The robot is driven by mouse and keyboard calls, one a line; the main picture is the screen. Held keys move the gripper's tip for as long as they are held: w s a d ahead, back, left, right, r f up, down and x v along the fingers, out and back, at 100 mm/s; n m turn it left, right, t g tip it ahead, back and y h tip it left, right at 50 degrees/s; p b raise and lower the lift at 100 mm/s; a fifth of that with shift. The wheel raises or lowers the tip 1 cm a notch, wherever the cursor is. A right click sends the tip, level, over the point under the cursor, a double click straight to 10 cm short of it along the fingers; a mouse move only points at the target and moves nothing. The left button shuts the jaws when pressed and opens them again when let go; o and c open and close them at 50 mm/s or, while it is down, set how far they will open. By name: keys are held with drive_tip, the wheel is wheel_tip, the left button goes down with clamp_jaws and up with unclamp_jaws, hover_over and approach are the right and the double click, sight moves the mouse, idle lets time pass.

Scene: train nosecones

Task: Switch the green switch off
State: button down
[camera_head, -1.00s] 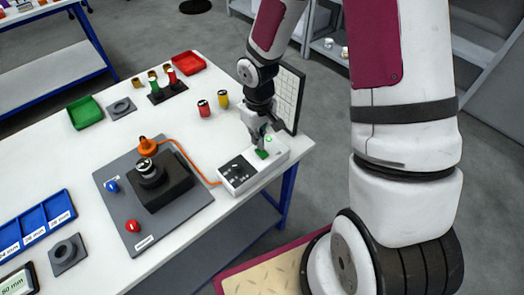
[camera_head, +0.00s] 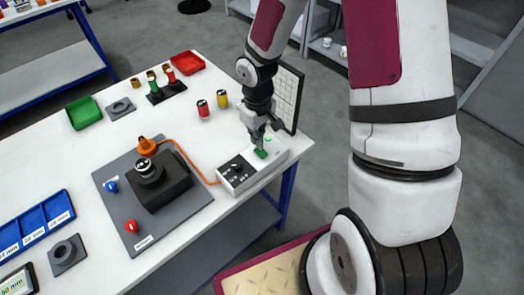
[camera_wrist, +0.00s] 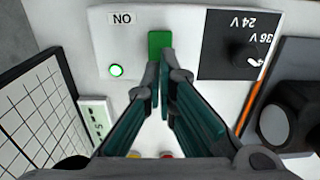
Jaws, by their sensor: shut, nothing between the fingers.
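The green switch (camera_wrist: 160,43) is on the white control box (camera_wrist: 70,18), between a label reading ON and a black panel. It also shows in the head view (camera_head: 261,154), on the right part of the box. A round lamp (camera_wrist: 116,71) next to it glows green. My gripper (camera_wrist: 163,62) is shut with nothing between its fingers. Its fingertips are at the near edge of the green switch and overlap it in the wrist view. I cannot tell whether they touch it. The head view shows my gripper directly above the box.
An orange cable (camera_head: 190,158) runs from the box to a grey board (camera_head: 125,213) with a black block, a blue knob and a red knob. A white grid panel (camera_head: 287,97) stands behind the box.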

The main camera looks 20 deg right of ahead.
drive_tip(key=shift+f+b, duration=0.5)
drive_tip(key=shift+f, duration=0.65)
idle(0.8)
drive_tip(key=shift+r+p, duration=1.75)
drive_tip(key=shift+r, duration=1.8)
drive_tip(key=shift+r, duration=0.15)
wheel_tip(320, 180, up, 10)
drive_tip(key=f+t+h, duration=0.1)
hover_over(264, 150)
drive_tip(key=s+r+m+t+b, duration=0.25)
drive_tip(key=s+r, duration=0.55)
drive_tip(key=r, duration=0.6)
drive_tip(key=s+r+t, duration=0.1)
drive_tip(key=s+r, duration=0.1)
drive_tip(key=s, duration=0.2)
drive_tip(key=s+a+r+m+t+y, duration=0.1)
drive_tip(key=s+r, duration=0.1)
drive_tip(key=s, duration=0.3)
drive_tip(key=shift+a+r, duration=0.15)
drive_tip(key=shift+r, duration=0.1)
